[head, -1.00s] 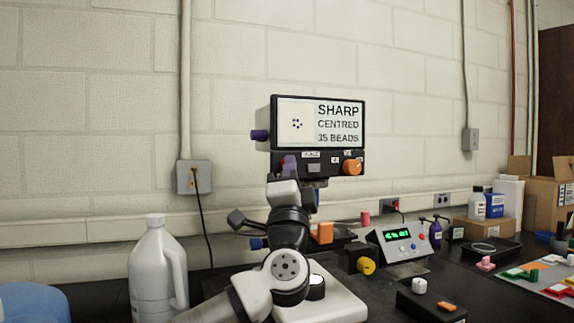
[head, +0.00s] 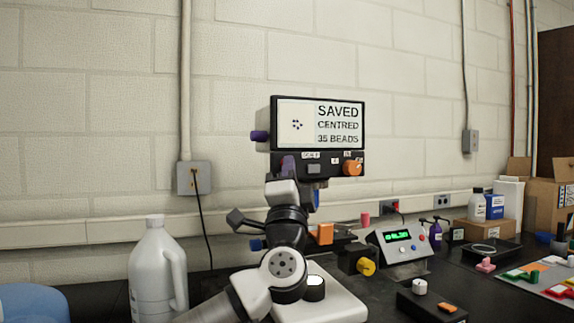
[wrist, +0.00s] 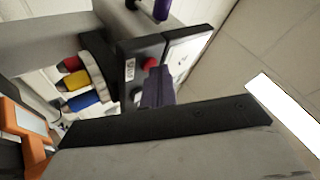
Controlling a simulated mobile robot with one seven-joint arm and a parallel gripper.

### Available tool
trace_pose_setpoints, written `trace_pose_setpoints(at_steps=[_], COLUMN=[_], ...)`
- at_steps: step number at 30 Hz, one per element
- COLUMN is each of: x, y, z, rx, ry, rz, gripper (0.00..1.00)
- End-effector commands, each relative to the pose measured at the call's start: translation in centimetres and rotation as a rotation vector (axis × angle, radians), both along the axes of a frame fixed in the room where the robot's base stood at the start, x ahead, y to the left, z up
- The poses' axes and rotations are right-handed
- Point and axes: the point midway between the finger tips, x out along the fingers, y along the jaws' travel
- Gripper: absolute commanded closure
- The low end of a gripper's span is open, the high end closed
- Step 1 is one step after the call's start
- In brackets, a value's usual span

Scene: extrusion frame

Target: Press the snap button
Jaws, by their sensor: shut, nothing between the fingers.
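My gripper (head: 288,166) has dark purple fingers, shut and empty, raised in front of the left part of the black control panel (head: 333,163) under the screen. The wrist view shows the shut fingers (wrist: 158,85) pointing at the panel, right by a round red button (wrist: 148,64). I take this to be the snap button, but I cannot read its label. In the head view my gripper hides that spot. I cannot tell whether the fingertips touch the button. The screen (head: 320,121) reads SAVED, CENTRED, 35 BEADS beside a small picture of dark dots.
An orange knob (head: 351,168) and a grey button (head: 314,168) sit to the right on the panel. Red, yellow and blue objectives (wrist: 78,82) show in the wrist view. A white jug (head: 152,270) stands left. A box with a green display (head: 398,243) stands right.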

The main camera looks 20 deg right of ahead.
Motion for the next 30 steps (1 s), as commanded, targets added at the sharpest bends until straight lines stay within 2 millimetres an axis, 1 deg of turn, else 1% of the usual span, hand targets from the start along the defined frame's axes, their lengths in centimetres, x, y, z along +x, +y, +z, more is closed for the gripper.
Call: trace_pose_setpoints(at_steps=[8,18,27,30], x=[0.0,-1.6,-1.7,-2.0], y=[0.0,0.0,0.0,0.0], z=[0.0,-0.1,0.0,-0.1], rx=[-0.001,-0.001,-0.001,-0.001], ry=[0.001,0.0,0.0,0.001], rz=[0.001,0.001,0.001,0.0], gripper=[1.0,1.0,1.0,1.0])
